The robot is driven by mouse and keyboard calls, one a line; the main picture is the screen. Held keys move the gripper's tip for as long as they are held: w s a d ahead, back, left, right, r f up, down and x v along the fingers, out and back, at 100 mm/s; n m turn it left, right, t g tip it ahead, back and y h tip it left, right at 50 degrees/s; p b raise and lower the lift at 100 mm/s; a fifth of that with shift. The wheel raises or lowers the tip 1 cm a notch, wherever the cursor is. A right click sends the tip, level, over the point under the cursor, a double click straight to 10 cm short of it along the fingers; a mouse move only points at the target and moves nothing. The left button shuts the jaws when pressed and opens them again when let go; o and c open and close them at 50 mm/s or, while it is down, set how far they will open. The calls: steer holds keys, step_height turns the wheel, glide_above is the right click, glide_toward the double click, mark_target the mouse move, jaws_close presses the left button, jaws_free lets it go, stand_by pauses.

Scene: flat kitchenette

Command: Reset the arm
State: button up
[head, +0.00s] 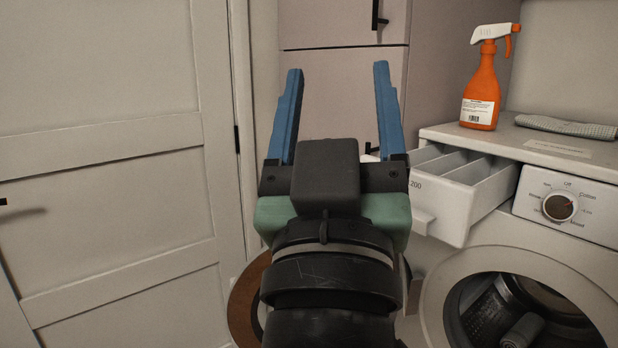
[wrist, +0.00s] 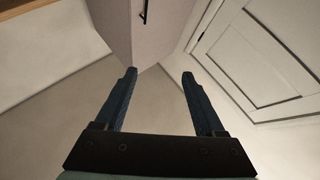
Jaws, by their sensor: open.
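My gripper (head: 336,80) is raised in the middle of the head view, with its two blue fingers spread wide and nothing between them. It also shows open and empty in the wrist view (wrist: 159,76). The fingers point up and away, in front of a tall pale cabinet (head: 335,82). My arm hides part of the floor area and something round and brown behind it.
A washing machine (head: 600,277) stands at the right, its detergent drawer (head: 440,220) pulled out close to my gripper. An orange spray bottle (head: 483,85) and a grey cloth (head: 566,127) are on top. A closed door (head: 110,160) fills the left.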

steer(key=s+a+r+t+y, duration=0.2)
steer(key=s+r, duration=0.3)
steer(key=s, duration=0.1)
step_height(320, 180, up, 22)
steer(key=p, duration=2.2)
steer(key=shift+s+a, duration=0.1)
